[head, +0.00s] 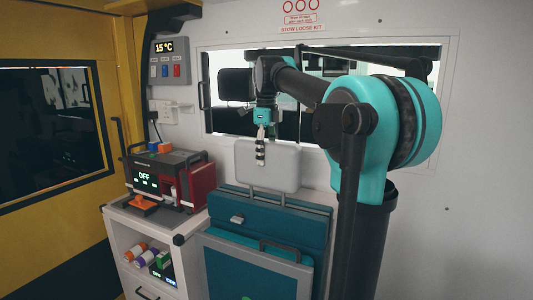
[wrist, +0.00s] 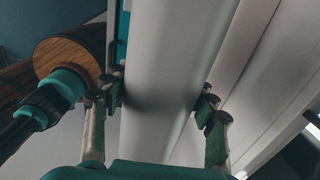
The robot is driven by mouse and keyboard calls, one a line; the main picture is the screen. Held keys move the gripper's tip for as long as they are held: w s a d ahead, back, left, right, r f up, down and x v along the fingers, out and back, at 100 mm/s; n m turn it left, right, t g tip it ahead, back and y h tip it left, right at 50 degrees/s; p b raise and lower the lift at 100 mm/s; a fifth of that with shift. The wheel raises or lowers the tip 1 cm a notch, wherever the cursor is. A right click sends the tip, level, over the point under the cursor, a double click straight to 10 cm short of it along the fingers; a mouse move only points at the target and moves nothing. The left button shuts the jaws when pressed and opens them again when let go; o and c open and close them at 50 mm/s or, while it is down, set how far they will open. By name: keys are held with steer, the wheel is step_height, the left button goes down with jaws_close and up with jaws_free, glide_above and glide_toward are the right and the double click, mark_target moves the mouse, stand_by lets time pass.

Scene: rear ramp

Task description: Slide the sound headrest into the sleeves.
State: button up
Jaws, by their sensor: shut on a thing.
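A light grey headrest (head: 280,165) is upright just above the top of the teal seat back (head: 270,218). My gripper (head: 260,150) points down from above and is shut on the headrest. In the wrist view, my gripper's fingers (wrist: 152,98) press on both sides of the pale headrest (wrist: 165,60), which fills the middle.
A side cabinet (head: 150,222) left of the seat holds a dark device reading OFF (head: 150,178) and a red box (head: 195,180). A window (head: 225,115) is behind my arm, with a dark headrest-like shape (head: 236,84) visible there. A grey-framed teal panel (head: 235,250) stands in front.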

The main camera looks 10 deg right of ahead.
mark_target(267, 141)
steer(key=shift+f, duration=2.35)
steer(key=o, duration=1.8)
steer(key=shift+o, duration=0.2)
steer(key=shift+r, duration=0.1)
step_height(267, 141, up, 12)
steer(key=shift+f, duration=0.1)
